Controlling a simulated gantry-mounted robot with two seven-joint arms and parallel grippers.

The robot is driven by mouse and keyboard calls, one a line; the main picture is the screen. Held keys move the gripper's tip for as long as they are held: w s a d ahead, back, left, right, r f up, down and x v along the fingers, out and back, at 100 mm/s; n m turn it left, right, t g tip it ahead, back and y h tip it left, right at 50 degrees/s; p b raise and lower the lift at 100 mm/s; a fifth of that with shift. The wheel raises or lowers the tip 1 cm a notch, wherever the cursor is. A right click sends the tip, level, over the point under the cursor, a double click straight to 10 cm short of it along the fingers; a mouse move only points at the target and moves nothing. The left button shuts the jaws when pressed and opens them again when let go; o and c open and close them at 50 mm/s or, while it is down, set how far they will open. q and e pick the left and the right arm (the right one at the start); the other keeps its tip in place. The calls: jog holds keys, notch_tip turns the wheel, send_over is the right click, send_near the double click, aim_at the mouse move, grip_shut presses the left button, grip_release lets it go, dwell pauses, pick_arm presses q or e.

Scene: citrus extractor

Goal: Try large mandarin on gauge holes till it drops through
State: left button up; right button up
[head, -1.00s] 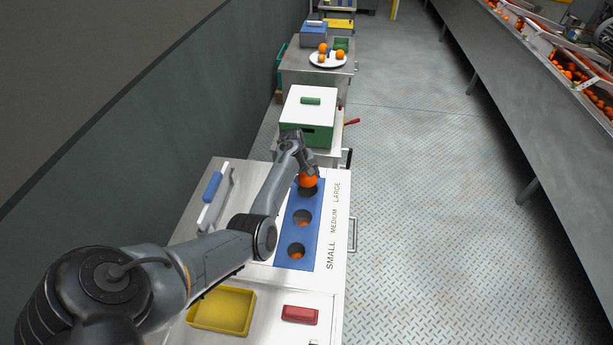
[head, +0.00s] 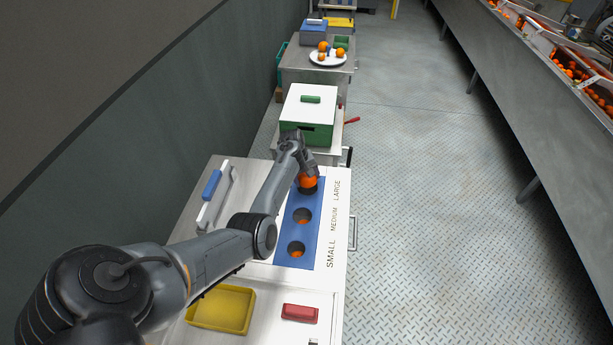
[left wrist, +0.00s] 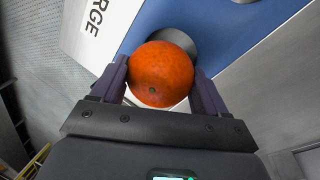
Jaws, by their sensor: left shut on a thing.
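The large mandarin (head: 308,181) is orange and round, and sits at the large hole of the blue gauge plate (head: 285,230). My left gripper (head: 309,172) is shut on it. In the left wrist view the mandarin (left wrist: 161,74) is between the two fingers, and the large hole (left wrist: 175,42) shows dark behind it, partly covered. I cannot tell whether the mandarin touches the hole's rim. The medium hole (head: 302,216) and small hole (head: 296,250) each show some orange inside. My right gripper is in neither view.
A yellow tray (head: 247,297) and a red block (head: 300,312) lie at the near end of the table. A green box with a white lid (head: 309,103) stands beyond the gauge. A plate (head: 314,60) with several fruits is farther off.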

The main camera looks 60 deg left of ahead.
pick_arm(q)
jog(key=shift+f+b, duration=0.3)
jog(key=shift+f, duration=0.4)
jog(key=shift+f, duration=0.25)
jog(key=o, duration=1.3)
jog(key=shift+c, duration=0.2)
jog(key=p+v, duration=0.1)
jog(key=v, duration=0.8)
jog(key=shift+a+r, duration=0.1)
jog(key=shift+r, duration=0.1)
jog(key=shift+s+r, duration=0.2)
jog(key=shift+r, duration=0.5)
